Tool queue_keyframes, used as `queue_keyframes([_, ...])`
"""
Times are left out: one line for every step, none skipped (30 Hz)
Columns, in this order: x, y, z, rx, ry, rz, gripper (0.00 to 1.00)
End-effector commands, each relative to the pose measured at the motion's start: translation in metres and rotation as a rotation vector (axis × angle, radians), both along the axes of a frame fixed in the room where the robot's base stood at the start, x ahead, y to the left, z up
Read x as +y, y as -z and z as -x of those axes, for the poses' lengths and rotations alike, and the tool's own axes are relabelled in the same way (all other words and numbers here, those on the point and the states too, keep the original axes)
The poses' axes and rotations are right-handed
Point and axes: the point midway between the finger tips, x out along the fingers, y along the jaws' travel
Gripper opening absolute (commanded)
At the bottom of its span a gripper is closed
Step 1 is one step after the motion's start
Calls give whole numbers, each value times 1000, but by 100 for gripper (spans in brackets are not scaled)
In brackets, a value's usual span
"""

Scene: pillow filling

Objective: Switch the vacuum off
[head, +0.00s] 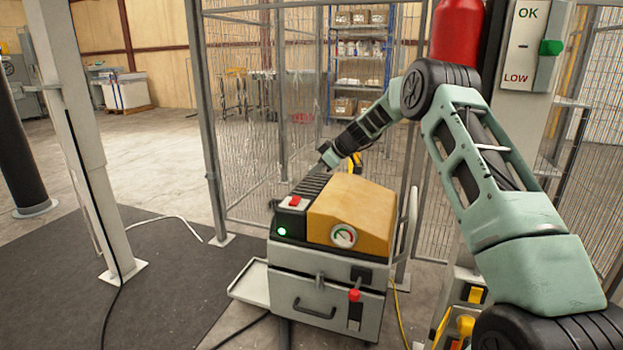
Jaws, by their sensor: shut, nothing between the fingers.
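The vacuum (328,308) is a grey box unit with a yellow-orange cover (352,205), standing on the floor in the middle of the head view. A red rocker switch (295,201) in a pale surround sits on its top left. Below the switch a green light (282,231) is lit. A round gauge (343,236) is on the front. My gripper (325,158) is small in the picture, shut and empty, above and behind the vacuum's top, apart from the switch. Its fingertips are hard to make out.
A red-knobbed valve (354,295) is on the vacuum's lower front. A tray (250,284) juts out at its left. Mesh fencing (245,130) stands behind. A panel marked OK and LOW (524,45) is at upper right, beside a red cylinder (457,32). Cables cross the floor.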

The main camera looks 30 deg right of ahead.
Motion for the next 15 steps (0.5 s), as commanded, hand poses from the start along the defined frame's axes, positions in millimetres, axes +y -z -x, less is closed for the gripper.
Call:
queue_keyframes([4,8,-5,1,-3,-1,0])
queue_keyframes([7,13,-9,2,-3,0,0])
queue_keyframes([9,19,-14,2,-3,1,0])
queue_keyframes([11,23,-18,2,-3,1,0])
queue_keyframes([14,28,-22,1,-4,1,0])
queue_keyframes([17,33,-27,1,-3,1,0])
queue_keyframes([19,38,-31,2,-3,1,0])
queue_keyframes([22,42,-35,1,-3,1,0])
queue_keyframes([25,49,-39,2,-3,1,0])
queue_keyframes([26,53,-43,2,-3,1,0])
queue_keyframes([29,57,-47,2,-4,2,0])
queue_keyframes([32,62,-51,1,-4,1,0])
queue_keyframes([32,66,-54,1,-3,1,0])
queue_keyframes([30,72,-53,3,-1,1,0])
queue_keyframes([29,78,-53,3,0,1,0])
